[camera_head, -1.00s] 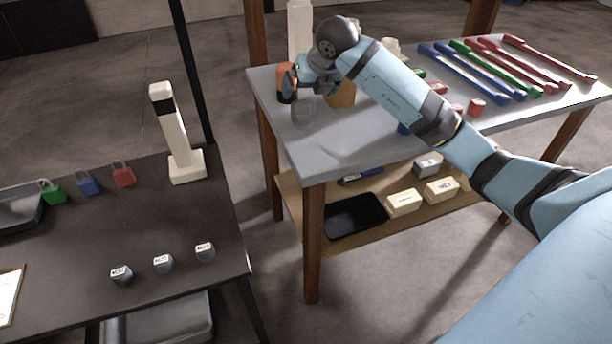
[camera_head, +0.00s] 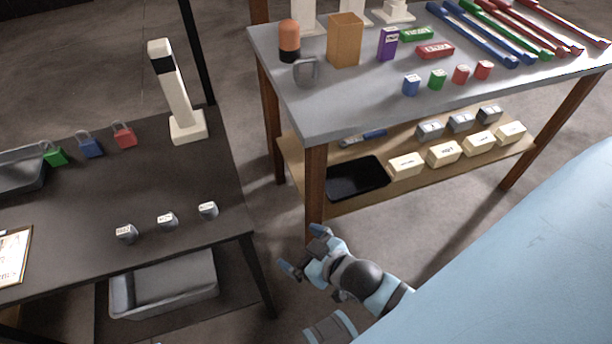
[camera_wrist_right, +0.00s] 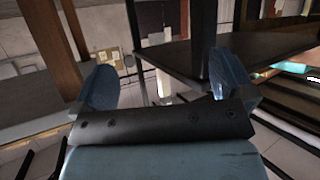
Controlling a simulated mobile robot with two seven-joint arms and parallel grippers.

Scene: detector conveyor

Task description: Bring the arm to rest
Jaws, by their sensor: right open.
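My right gripper (camera_head: 303,252) hangs low over the floor in the head view, in the gap between the dark table and the grey table. Its fingers are apart and nothing is between them. The right wrist view also shows the open gripper (camera_wrist_right: 156,88), with a blue pad on each side and tables and room behind. Part of my right arm (camera_head: 385,292) shows behind the gripper. My left gripper does not show in either view.
The dark table (camera_head: 85,195) at left carries padlocks, a white post (camera_head: 175,95) and small grey blocks. A grey tray (camera_head: 165,287) sits underneath. The grey table (camera_head: 340,103) carries an orange-topped cylinder (camera_head: 289,40), a tan box (camera_head: 345,40) and coloured bars. Its lower shelf holds a black tray (camera_head: 345,180).

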